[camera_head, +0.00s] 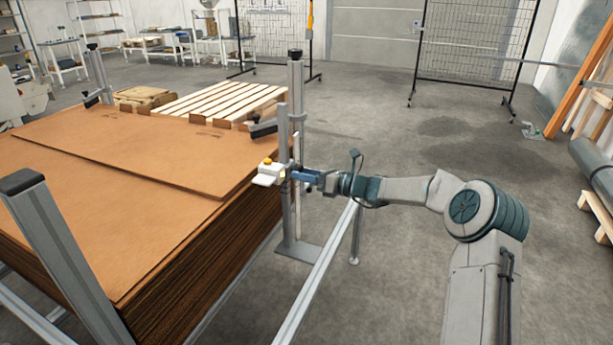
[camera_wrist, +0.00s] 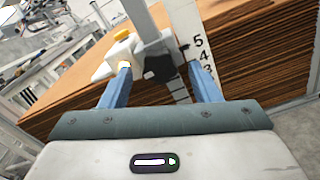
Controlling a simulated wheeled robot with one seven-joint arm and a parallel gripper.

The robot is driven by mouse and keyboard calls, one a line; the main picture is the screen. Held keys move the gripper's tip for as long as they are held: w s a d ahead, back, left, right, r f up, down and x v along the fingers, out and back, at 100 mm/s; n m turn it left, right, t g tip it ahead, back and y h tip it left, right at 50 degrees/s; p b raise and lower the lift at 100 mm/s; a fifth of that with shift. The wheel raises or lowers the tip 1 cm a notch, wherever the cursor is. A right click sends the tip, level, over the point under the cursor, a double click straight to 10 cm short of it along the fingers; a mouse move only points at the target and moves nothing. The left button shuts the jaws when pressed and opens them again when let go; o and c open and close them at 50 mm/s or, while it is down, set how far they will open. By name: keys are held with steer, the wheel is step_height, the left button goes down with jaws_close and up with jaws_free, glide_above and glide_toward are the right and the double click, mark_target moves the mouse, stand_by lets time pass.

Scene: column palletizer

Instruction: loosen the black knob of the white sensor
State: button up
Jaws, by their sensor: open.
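The white sensor (camera_head: 269,176) is mounted on a grey upright post (camera_head: 297,130) beside the cardboard stack, with a yellow-orange cap on top. In the wrist view the white sensor (camera_wrist: 119,52) shows at upper left and its black knob (camera_wrist: 160,68) lies near the middle, facing me. My gripper (camera_wrist: 165,82) is open, its two blue fingers spread to the left and right of the black knob. The left fingertip overlaps the sensor body in the picture; whether it touches cannot be told. In the head view my gripper (camera_head: 304,176) is at the post, and the knob is hidden or too small to tell.
A tall stack of brown cardboard sheets (camera_head: 150,170) fills the left. A numbered scale (camera_wrist: 195,45) runs along the post just behind the right finger. A grey rail (camera_head: 318,275) slopes below my arm.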

steer(key=c, duration=1)
steer(key=shift+n, duration=0.3)
steer(key=shift+w+d+r+n+b, duration=0.1)
steer(key=shift+w+n+b, duration=0.05)
steer(key=shift+n+b, duration=3.8)
steer(key=shift+w+d+r+n+b, duration=0.15)
steer(key=shift+n+b, duration=2.65)
steer(key=shift+n, duration=2.15)
steer(key=shift+a, duration=0.1)
